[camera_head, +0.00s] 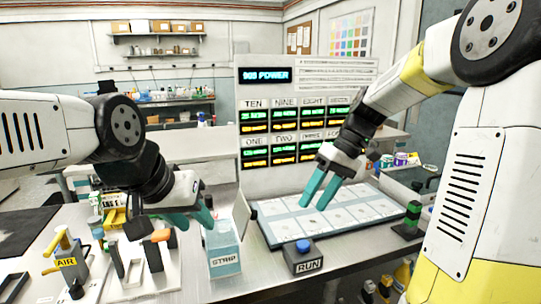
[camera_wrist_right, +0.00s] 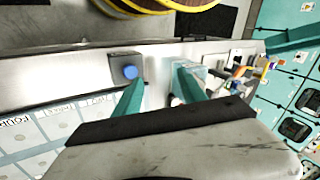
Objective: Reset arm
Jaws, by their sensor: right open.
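My right gripper (camera_head: 314,204) is open and empty, held above the white panelled tray (camera_head: 270,234) with its teal fingers pointing down. In the right wrist view its fingers (camera_wrist_right: 158,76) are spread with nothing between them. My left gripper (camera_head: 197,225) hangs low at the left, by the clear STRIP box (camera_head: 224,262). Its two teal fingers look apart and nothing shows in them. The left fingertips are close to the box; I cannot tell whether they touch it.
The RUN box (camera_head: 306,264) with a blue button stands at the tray's front edge; it also shows in the right wrist view (camera_wrist_right: 119,64). A tool rack (camera_head: 140,281) and an AIR tool (camera_head: 67,262) are at left. A display board (camera_head: 262,111) stands behind. A green-topped block (camera_head: 408,226) is at right.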

